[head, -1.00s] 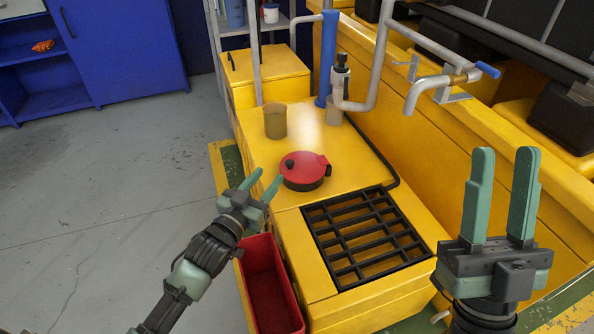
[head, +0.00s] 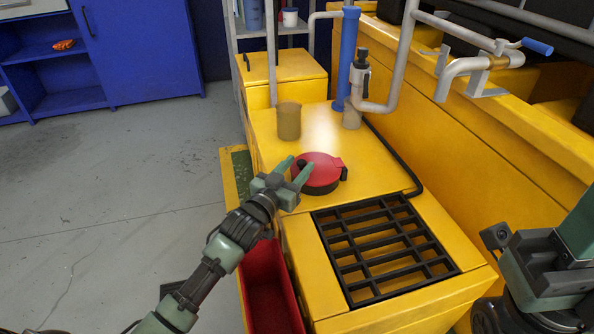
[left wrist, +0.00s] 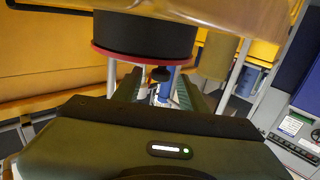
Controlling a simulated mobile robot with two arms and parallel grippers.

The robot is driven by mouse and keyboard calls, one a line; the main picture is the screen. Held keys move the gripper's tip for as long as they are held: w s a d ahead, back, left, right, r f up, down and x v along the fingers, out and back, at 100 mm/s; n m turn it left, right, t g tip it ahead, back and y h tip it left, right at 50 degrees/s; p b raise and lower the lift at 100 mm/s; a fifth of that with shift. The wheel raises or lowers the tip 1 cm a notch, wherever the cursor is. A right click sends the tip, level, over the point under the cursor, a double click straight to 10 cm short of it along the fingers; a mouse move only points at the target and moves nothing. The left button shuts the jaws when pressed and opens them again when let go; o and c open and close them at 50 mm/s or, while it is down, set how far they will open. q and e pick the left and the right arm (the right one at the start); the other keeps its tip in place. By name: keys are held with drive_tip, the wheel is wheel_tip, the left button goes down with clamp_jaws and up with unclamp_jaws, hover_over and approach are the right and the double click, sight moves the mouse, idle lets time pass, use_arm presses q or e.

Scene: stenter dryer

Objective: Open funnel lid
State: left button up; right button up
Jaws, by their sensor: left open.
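The red round funnel lid (head: 322,172) lies closed on a black collar on top of the yellow machine. Its small black knob (head: 301,163) is on the left side of the lid, and a hinge bracket shows at its right. My left gripper (head: 293,172) is open at the knob's side of the lid, with its fingers either side of the knob in the picture. In the left wrist view the picture is turned over: the black collar (left wrist: 145,35) and red rim hang above, and the knob (left wrist: 160,74) shows between the fingers. Contact cannot be told. My right gripper (head: 560,255) is partly cut off at the right edge.
A black grate (head: 385,250) covers an opening in front of the lid. A brown cup (head: 289,122) stands behind it, near a blue pipe (head: 347,60). A red bin (head: 268,285) sits below left. Grey floor at the left is clear.

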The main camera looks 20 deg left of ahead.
use_arm(q)
clamp_jaws()
idle(1.5)
